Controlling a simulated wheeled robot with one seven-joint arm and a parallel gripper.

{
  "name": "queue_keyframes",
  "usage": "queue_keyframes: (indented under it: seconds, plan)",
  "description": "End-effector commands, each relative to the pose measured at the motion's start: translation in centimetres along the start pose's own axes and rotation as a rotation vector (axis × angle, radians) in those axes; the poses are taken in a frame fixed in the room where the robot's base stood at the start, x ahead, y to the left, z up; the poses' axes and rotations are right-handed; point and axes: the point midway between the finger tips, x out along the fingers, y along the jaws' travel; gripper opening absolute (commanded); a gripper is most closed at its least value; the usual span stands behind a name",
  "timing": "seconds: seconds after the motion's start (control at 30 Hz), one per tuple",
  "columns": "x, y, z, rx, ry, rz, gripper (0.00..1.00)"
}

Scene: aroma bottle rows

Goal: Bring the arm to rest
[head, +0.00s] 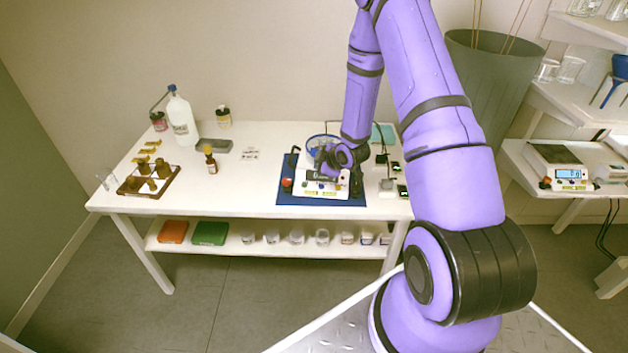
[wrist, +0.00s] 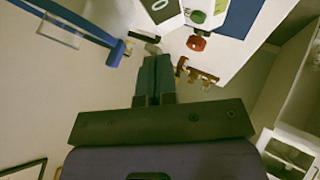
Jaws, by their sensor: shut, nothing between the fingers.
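My gripper (head: 322,165) is over the white device on the blue mat (head: 295,198), partly hidden by my own wrist. In the wrist view my gripper (wrist: 153,62) has its two dark fingers together, with nothing between them. Past the fingertips lie a red knob (wrist: 197,43) and a green round part (wrist: 196,17). I cannot tell whether the fingertips touch anything.
A brown rack (head: 150,188), an amber bottle (head: 211,166), a white jug (head: 181,118) and a grey box (head: 215,146) stand on the table's left. A grey bin (head: 485,85) and a side bench with a scale (head: 568,170) are on the right. The table's front middle is clear.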

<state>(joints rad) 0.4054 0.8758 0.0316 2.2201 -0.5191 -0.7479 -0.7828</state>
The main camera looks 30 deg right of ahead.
Motion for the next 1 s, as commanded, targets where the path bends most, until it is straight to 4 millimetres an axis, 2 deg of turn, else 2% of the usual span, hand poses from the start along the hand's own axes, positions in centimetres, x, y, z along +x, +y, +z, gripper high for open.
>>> queue_keyframes:
  seconds: [0.27, 0.43, 0.7, 1.0]
  plan:
    - [-0.1, 0.2, -0.2, 0.000, -0.002, 0.001, 0.00]
    - [-1.9, 1.9, -2.0, 0.014, -0.029, 0.007, 0.00]
    - [-8.2, 5.8, -7.2, 0.092, -0.123, 0.023, 0.00]
    - [-16.6, 7.8, -12.5, 0.216, -0.210, 0.047, 0.00]
